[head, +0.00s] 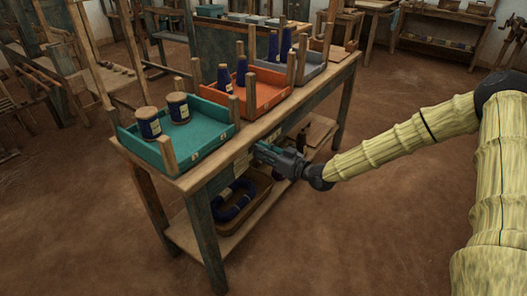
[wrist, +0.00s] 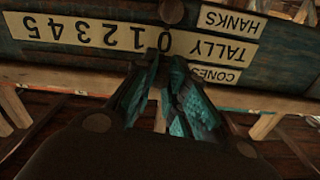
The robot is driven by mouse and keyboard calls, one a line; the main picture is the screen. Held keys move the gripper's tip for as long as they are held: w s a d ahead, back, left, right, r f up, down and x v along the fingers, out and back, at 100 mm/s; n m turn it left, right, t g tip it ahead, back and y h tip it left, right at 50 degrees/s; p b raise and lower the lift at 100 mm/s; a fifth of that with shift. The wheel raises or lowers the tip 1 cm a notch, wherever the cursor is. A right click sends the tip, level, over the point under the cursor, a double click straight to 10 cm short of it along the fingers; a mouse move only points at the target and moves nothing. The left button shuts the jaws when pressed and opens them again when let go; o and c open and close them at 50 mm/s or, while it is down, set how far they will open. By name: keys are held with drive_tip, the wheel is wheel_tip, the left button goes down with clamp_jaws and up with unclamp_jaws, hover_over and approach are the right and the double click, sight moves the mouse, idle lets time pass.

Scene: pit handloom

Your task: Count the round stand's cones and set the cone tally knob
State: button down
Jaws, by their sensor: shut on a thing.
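My gripper (head: 265,152) is at the front edge of the table, at a tally board (wrist: 60,30) that reads upside down in the wrist view. Its teal-padded fingers (wrist: 163,88) are shut near the 0 of the number strip, beside the CONES label (wrist: 213,73). The cone tally knob between them is hidden. Two blue cones (head: 223,78) stand in the orange tray (head: 266,92). Two more dark blue cones (head: 273,48) show in the grey tray (head: 308,70). I cannot pick out a round stand.
A dark round knob (wrist: 171,11) sits by the HANKS label. Blue hanks (head: 235,202) lie in a basket on the lower shelf. The floor in front is clear.

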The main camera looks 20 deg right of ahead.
drive_tip(key=w+d, duration=0.2)
drive_tip(key=w+d+b, duration=0.1)
drive_tip(key=d, duration=0.2)
drive_tip(key=shift+w, duration=0.4)
drive_tip(key=shift+r, duration=0.1)
drive_tip(key=c, duration=1.4)
unclamp_jaws()
drive_tip(key=shift+a, duration=0.1)
drive_tip(key=v, duration=1.2)
